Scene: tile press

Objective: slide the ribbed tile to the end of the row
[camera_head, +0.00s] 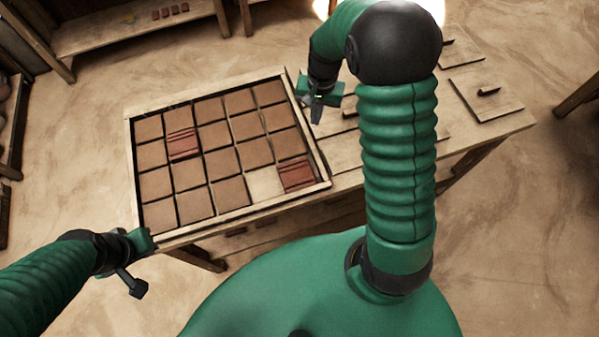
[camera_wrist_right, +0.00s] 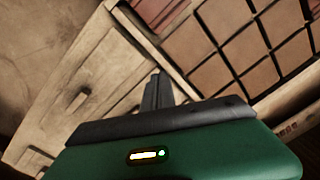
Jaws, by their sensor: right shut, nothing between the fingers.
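A wooden tray (camera_head: 226,87) holds a grid of plain brown tiles. One dark red ribbed tile (camera_head: 183,144) lies among them in the second row from the back, toward the left. Another ribbed tile (camera_head: 296,174) lies at the right end of the front row, beside a bare slot (camera_head: 264,184). Ribbed red also shows at the top of the right wrist view (camera_wrist_right: 158,12). My right gripper (camera_head: 316,113) is shut and empty, just right of the tray's back right part. My left gripper (camera_head: 143,241) is near the tray's front left corner; its finger state is unclear.
The table carries on to the right of the tray, with flat boards bearing dark handles (camera_head: 488,91). A wooden shelf (camera_head: 130,30) with small red pieces stands at the back left. My right arm covers part of the table.

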